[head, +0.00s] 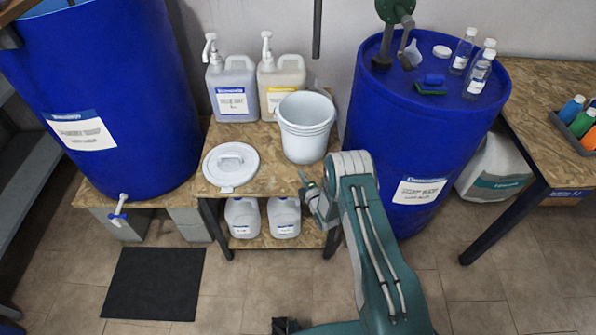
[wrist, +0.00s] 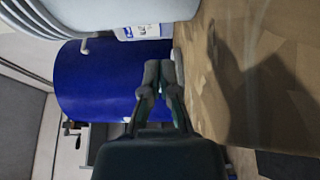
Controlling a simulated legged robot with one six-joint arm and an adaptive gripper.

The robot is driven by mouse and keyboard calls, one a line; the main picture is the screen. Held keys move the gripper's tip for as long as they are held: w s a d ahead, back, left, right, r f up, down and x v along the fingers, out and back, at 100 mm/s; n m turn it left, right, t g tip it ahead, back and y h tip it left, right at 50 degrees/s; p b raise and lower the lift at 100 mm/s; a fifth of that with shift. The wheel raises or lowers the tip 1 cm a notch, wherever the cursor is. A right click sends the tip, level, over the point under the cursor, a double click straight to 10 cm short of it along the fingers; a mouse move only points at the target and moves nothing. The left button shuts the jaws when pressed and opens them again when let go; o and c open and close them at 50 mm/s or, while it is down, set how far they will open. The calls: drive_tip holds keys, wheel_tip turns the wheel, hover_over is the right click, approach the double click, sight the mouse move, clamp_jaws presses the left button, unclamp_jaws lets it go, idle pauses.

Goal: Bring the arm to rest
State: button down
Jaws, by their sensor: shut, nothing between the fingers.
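My gripper (head: 306,185) is in front of the wooden table (head: 262,178), near its right front part, at the end of my green arm. In the wrist view my gripper (wrist: 166,72) is shut and empty, its two fingers together. The wrist view is turned on its side, and the wooden board (wrist: 235,40) fills its right part, close beside the fingers. No object is held.
A white bucket (head: 305,135), a round lid (head: 231,163) and two pump jugs (head: 232,95) stand on the table. Blue drums stand left (head: 120,60) and right (head: 400,130). Bottles (head: 476,75) stand on the right drum. A dark mat (head: 155,283) lies on open floor.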

drive_tip(key=v, duration=0.7)
drive_tip(key=w+d+r+m+g+h, duration=0.1)
drive_tip(key=w+r+m+h, duration=0.15)
drive_tip(key=r, duration=0.65)
drive_tip(key=w+d+r+m+g+h, duration=0.1)
drive_tip(key=w+d+r+m, duration=0.2)
drive_tip(key=r, duration=0.6)
drive_tip(key=s+d+r+m+g+h, duration=0.1)
drive_tip(key=s+r+m+g, duration=0.15)
drive_tip(key=r, duration=0.45)
drive_tip(key=s+d+r+m+g+h, duration=0.1)
drive_tip(key=s+r+m, duration=0.2)
drive_tip(key=r, duration=0.5)
drive_tip(key=s+d+r+m+g+h, duration=0.15)
drive_tip(key=s+r+m, duration=0.6)
drive_tip(key=s, duration=0.75)
drive_tip(key=s+r+m+g, duration=0.1)
drive_tip(key=s+m+g, duration=0.1)
drive_tip(key=s, duration=0.8)
drive_tip(key=s+r+m+g, duration=0.1)
drive_tip(key=s+r+g, duration=0.1)
drive_tip(key=s, duration=0.8)
drive_tip(key=shift+d+r+m+y, duration=0.15)
drive_tip(key=shift+r+m+y, duration=0.15)
drive_tip(key=shift+m, duration=0.05)
